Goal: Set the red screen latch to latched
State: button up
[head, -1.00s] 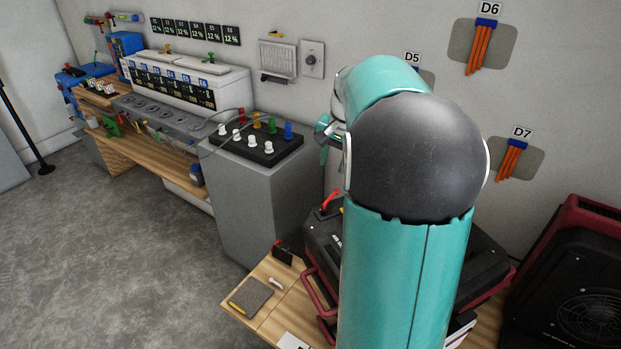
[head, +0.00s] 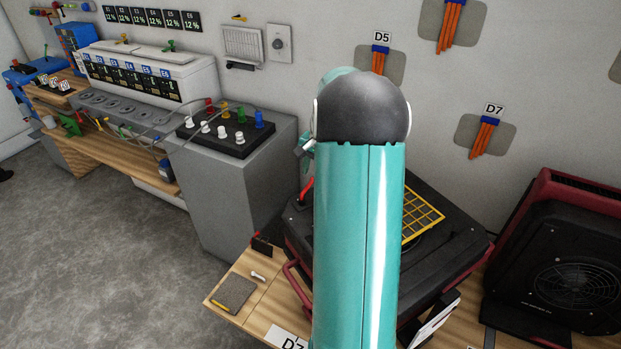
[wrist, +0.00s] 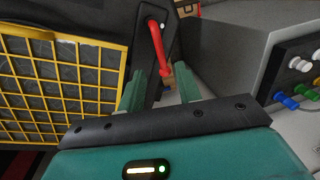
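The red screen latch (wrist: 157,45) is a red lever on a dark plate beside the yellow-framed screen (wrist: 120,65) in the wrist view. It slants, with its free end toward my gripper. My gripper (wrist: 160,75) is open, its two teal fingers apart. The lever's free end shows between the fingertips in the picture; I cannot tell whether they touch it. In the head view the latch (head: 306,190) is at the left edge of the dark machine (head: 445,250), left of my arm. The screen (head: 422,215) shows right of my arm, partly hidden by it.
A grey cabinet (head: 220,200) with a knob panel (head: 225,135) stands left of the machine; it shows at right in the wrist view (wrist: 240,50). A black and red fan unit (head: 570,270) is at right. The wooden table (head: 260,290) holds a small grey pad (head: 233,293).

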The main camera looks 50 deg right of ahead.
aim_at(310, 183)
jog(key=shift+w+a+f, duration=0.1)
jog(key=shift+w+f, duration=0.15)
jog(key=shift+f, duration=0.7)
jog(key=shift+w+a+f, duration=0.1)
jog(key=shift+w+f, duration=0.15)
jog(key=shift+f, duration=0.7)
jog(key=shift+d, duration=0.1)
jog(key=shift+c, duration=0.2)
grip_shut()
